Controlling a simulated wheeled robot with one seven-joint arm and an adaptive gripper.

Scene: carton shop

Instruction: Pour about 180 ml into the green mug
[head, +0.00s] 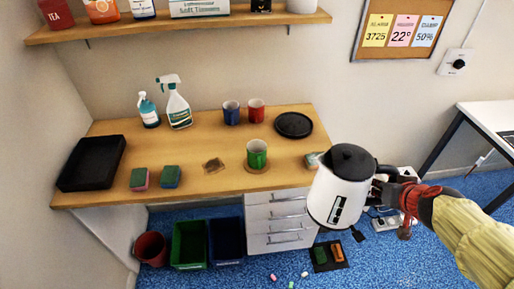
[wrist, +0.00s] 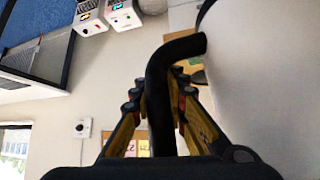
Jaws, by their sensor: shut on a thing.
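The green mug (head: 257,154) stands upright on a round coaster (head: 257,168) near the front edge of the wooden counter (head: 215,183). My gripper (head: 397,194) is shut on the black handle of a white kettle (head: 338,196) with a black lid. The kettle is held in the air, roughly upright, in front of the counter and to the right of the mug. In the wrist view my gripper's fingers (wrist: 160,100) sit on both sides of the black handle (wrist: 172,65), and the kettle's white body (wrist: 265,75) fills the right side. The inside of the kettle is hidden.
A blue mug (head: 231,112), a red mug (head: 256,111) and a round black plate (head: 293,125) stand behind the green mug. Two sponges (head: 140,178) (head: 170,176), a black tray (head: 92,162) and spray bottles (head: 178,103) are further left. A shelf (head: 190,25) hangs above.

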